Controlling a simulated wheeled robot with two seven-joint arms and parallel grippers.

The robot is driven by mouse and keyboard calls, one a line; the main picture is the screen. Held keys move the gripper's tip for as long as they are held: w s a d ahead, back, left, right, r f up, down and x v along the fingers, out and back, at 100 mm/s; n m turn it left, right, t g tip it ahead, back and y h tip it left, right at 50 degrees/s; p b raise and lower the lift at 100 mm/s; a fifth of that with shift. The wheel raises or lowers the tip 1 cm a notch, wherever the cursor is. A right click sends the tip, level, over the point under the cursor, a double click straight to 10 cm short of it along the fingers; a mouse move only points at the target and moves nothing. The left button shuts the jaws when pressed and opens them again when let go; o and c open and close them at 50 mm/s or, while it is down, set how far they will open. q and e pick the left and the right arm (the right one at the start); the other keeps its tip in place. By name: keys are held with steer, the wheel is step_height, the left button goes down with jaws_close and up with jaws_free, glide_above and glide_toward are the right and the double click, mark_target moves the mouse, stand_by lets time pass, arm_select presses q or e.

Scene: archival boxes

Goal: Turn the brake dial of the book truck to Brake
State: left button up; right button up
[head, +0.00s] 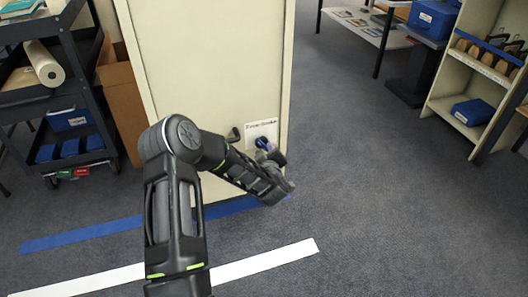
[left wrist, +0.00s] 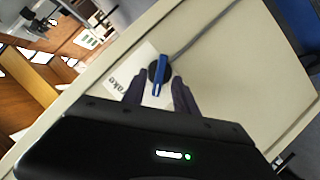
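The brake dial, a dark round knob with a blue bar handle (head: 262,143), sits on a tall cream panel (head: 205,60). A white label card (head: 258,130) is behind it, with small print that seems to read Free and Brake. In the left wrist view the blue handle (left wrist: 159,75) stands between the two dark fingers of my left gripper (left wrist: 159,95), with a gap on each side. The fingers are apart. In the head view my left gripper (head: 270,154) is at the dial and partly covers it. My right gripper is in neither view.
A dark shelved cart (head: 88,95) and a cardboard box (head: 120,100) stand at the left. Blue tape (head: 80,236) and white tape (head: 265,260) mark the carpet. Open floor lies right of the panel.

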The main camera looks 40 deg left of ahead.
mark_target(262, 144)
arm_select(q)
steer(key=shift+x, duration=1.3)
jaws_close()
